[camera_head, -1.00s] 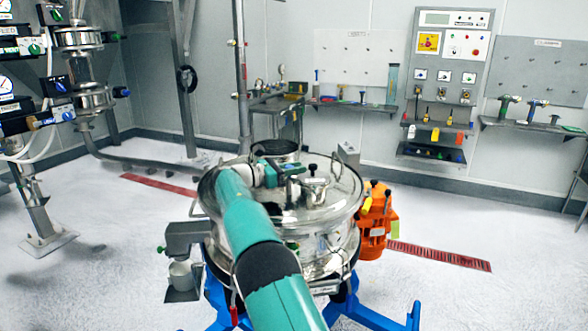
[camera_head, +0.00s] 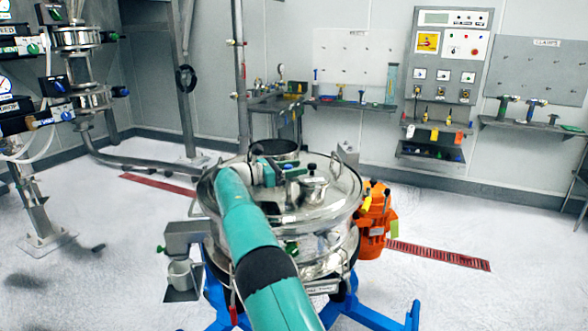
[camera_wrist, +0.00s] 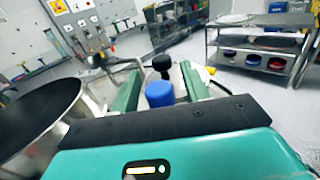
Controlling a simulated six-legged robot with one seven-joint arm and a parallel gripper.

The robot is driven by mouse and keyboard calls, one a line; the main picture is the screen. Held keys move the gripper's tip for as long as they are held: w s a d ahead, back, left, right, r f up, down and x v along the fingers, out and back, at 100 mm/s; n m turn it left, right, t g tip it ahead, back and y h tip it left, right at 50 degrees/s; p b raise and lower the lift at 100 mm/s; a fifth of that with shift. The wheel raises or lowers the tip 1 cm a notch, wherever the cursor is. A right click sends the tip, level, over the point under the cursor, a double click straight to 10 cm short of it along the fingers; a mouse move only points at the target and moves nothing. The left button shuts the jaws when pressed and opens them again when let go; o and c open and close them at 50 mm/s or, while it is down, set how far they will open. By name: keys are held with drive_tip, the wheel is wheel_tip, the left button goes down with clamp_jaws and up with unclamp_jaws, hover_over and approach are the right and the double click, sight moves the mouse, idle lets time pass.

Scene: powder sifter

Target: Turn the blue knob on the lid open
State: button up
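The blue knob (camera_wrist: 159,94) stands upright in the wrist view, between the two green fingers of my gripper (camera_wrist: 162,88). A gap shows on each side of the knob, so the fingers are open around it and do not appear to press on it. In the head view my gripper (camera_head: 283,172) is low over the shiny metal lid (camera_head: 335,203) of the round sifter. The blue knob cannot be made out clearly there, as my gripper covers that area.
A black-topped knob (camera_wrist: 161,64) stands just beyond the blue one. A wide, dark-mouthed metal inlet (camera_wrist: 38,112) rises close to my gripper's left. A lidded metal port (camera_head: 313,186) is to the right in the head view. An orange motor (camera_head: 373,215) hangs beside the sifter.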

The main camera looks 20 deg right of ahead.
drive_tip(key=a, duration=1.3)
drive_tip(key=shift+w+a, duration=0.1)
drive_tip(key=shift+a, duration=0.3)
drive_tip(key=shift+c, duration=0.3)
